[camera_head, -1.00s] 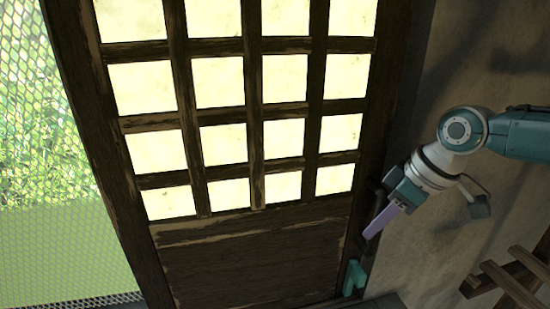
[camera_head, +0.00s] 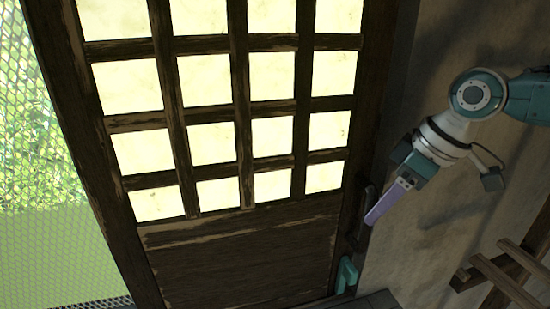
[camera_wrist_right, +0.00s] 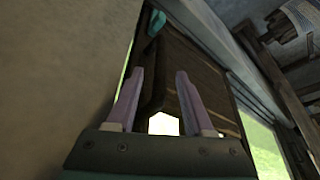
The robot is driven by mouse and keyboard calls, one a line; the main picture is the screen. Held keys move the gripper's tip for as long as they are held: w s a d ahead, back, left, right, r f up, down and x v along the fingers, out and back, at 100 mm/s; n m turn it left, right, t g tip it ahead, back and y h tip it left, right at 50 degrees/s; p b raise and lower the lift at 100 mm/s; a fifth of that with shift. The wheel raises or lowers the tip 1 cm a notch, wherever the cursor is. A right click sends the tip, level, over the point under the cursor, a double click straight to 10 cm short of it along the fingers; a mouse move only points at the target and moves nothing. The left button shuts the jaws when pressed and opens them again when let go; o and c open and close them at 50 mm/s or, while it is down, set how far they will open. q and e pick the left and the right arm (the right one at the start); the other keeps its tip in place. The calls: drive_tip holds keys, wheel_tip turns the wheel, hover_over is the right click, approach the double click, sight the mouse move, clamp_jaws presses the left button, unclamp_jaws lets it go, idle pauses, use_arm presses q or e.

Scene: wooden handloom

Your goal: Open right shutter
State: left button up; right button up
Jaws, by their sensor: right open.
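The shutter (camera_head: 240,240) is a dark, worn wooden lattice with bright pale panes above a solid lower panel. It fills the middle of the head view, with open mesh to its left. A dark upright handle (camera_head: 365,205) sits near its right edge. My right gripper (camera_head: 370,218) is at that handle, its purple fingers angled down and left. In the right wrist view the gripper (camera_wrist_right: 160,72) is open, and the dark handle (camera_wrist_right: 153,95) shows between the fingers. I cannot tell whether they touch it. My left gripper is not in view.
A plain wall (camera_head: 440,240) stands right of the shutter, close beside my right arm. A wooden rack (camera_head: 505,280) is at the lower right. A small teal piece (camera_head: 346,275) is low by the shutter's right edge. Green mesh (camera_head: 40,200) lies at the left.

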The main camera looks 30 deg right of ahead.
drive_tip(key=shift+b+v, duration=0.5)
drive_tip(key=shift+v, duration=2.15)
drive_tip(key=s+a+f+n+g+p, duration=0.1)
drive_tip(key=s+a+f+p, duration=0.2)
drive_tip(key=a, duration=0.4)
drive_tip(key=s+a+f+n+g+p, duration=0.1)
drive_tip(key=s+a+p, duration=0.1)
drive_tip(key=s+a, duration=0.45)
drive_tip(key=s+a+r+m+t+h+p, duration=0.1)
drive_tip(key=s+a+r+m+p, duration=0.2)
drive_tip(key=s+a+r, duration=0.3)
drive_tip(key=shift+r+m+p, duration=0.3)
drive_tip(key=shift+r+p, duration=0.05)
drive_tip(key=shift+p, duration=0.3)
drive_tip(key=shift+a, duration=0.1)
